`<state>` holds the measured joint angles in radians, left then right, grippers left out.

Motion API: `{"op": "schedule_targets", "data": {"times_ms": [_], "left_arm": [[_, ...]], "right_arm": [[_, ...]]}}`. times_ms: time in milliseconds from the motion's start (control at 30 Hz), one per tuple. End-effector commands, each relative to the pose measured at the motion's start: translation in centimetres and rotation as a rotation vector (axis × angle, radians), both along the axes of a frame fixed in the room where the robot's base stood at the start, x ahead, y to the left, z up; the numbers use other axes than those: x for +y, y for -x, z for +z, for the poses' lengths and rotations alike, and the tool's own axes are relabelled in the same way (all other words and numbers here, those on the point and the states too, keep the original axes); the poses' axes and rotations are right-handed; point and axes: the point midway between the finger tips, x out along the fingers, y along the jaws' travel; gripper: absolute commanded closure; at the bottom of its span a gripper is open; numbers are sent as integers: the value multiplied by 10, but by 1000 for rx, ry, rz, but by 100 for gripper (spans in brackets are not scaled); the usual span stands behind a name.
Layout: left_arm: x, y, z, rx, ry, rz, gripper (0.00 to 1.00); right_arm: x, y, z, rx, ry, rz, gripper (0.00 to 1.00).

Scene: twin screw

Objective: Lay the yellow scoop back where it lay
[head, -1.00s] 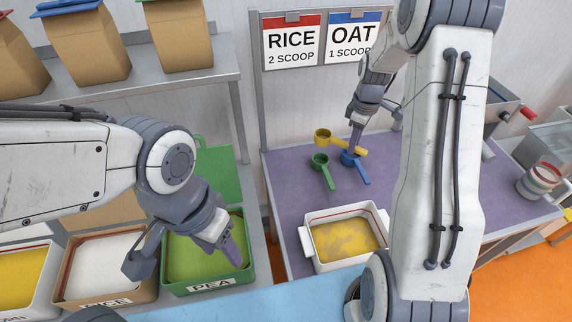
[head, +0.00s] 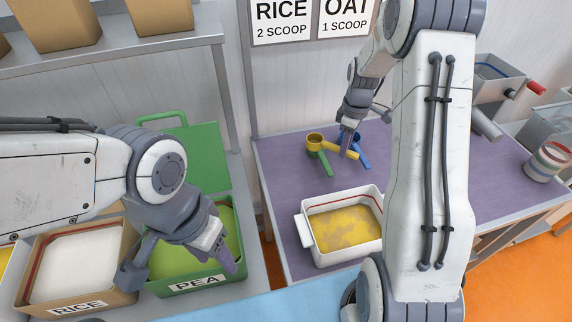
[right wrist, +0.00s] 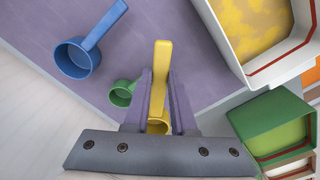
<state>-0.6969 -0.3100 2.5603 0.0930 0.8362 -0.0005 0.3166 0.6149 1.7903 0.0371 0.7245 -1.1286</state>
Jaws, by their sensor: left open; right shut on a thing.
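The yellow scoop (head: 343,152) is held by its handle in my right gripper (head: 347,143). In the right wrist view its handle (right wrist: 162,65) stands between the fingers (right wrist: 163,95), with its cup partly hidden by the gripper. Whether it touches the purple table (head: 285,190) is unclear. In the head view its cup overlaps the green scoop (head: 324,163); in the wrist view the green scoop (right wrist: 121,94) shows just left of it. The blue scoop (head: 361,155) lies right of the gripper. My left gripper (head: 222,250) is open above the green PEA bin (head: 195,284).
A white tub (head: 308,254) of yellow grains stands at the table's front. The RICE bin (head: 80,308) stands left of the PEA bin. The table's left strip is bare.

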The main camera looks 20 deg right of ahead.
Motion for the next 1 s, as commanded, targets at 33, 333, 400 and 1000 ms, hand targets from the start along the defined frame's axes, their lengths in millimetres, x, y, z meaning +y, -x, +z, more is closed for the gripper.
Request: {"op": "schedule_targets", "data": {"times_ms": [33, 333, 400, 1000], "left_arm": [[0, 0, 1, 0, 0, 0, 46], [0, 0, 24, -1, 1, 0, 46], [0, 0, 28, -1, 1, 0, 46], [0, 0, 51, 0, 0, 2, 46]], "right_arm": [[4, -3, -4, 1, 0, 3, 100], [52, -46, -39, 3, -1, 6, 100], [63, -56, -48, 3, 0, 6, 100], [85, -77, -106, 2, -1, 0, 100]]}}
